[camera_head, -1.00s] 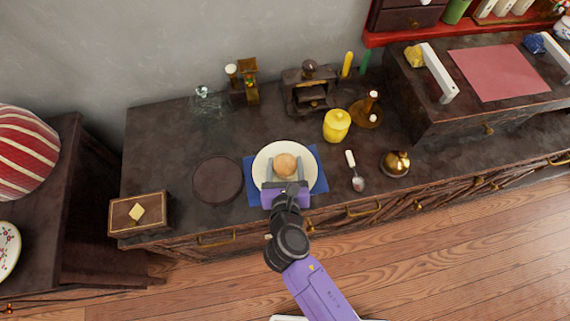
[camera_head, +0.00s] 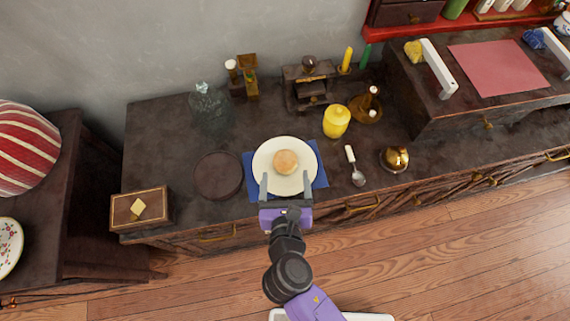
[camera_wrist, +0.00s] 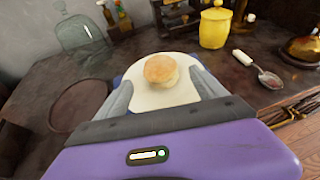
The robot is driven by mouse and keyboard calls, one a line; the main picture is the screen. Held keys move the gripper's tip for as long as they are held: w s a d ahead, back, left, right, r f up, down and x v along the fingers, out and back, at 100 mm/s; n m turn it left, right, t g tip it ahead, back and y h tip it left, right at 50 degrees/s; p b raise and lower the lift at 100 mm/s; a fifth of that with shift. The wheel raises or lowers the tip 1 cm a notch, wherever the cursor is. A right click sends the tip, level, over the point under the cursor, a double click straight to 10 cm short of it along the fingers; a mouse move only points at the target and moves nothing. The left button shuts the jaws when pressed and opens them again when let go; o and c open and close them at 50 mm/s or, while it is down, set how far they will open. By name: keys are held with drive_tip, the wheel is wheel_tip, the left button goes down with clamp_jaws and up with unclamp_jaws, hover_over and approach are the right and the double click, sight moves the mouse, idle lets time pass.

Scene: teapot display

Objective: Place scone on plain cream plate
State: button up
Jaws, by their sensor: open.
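The round golden scone (camera_head: 286,162) rests on the plain cream plate (camera_head: 285,188), near its middle. The plate lies on a blue mat (camera_head: 322,178) on the dark counter. In the wrist view the scone (camera_wrist: 160,70) sits beyond the fingertips on the plate (camera_wrist: 150,101), with nothing between the fingers. My gripper (camera_head: 286,180) is open and empty, its fingers apart over the plate's near edge and short of the scone. The gripper also shows in the wrist view (camera_wrist: 160,88).
A spoon (camera_head: 356,168), a yellow jar (camera_head: 336,121) and a brass bell (camera_head: 394,160) stand to the right. A dark round disc (camera_head: 217,176) and a wooden box (camera_head: 140,209) lie left. A glass vessel (camera_head: 209,108) stands at the back left.

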drive_tip(key=v, duration=0.5)
drive_tip(key=shift+w, duration=0.1)
drive_tip(key=s+d+m+g+y, duration=0.1)
drive_tip(key=s+d+m, duration=1.1)
drive_tip(key=m, duration=0.5)
drive_tip(key=s+d+r+m+t+h, duration=0.1)
drive_tip(key=s+d+r+m, duration=0.3)
drive_tip(key=r+m, duration=0.3)
drive_tip(key=s+d+r+m+t+h, duration=0.1)
drive_tip(key=s+d+r+m, duration=0.3)
drive_tip(key=m, duration=0.9)
wheel_tip(320, 180, up, 4)
drive_tip(key=shift+s+d+f+m, duration=0.1)
drive_tip(key=shift+s+d+m, duration=0.15)
drive_tip(key=shift+d, duration=0.55)
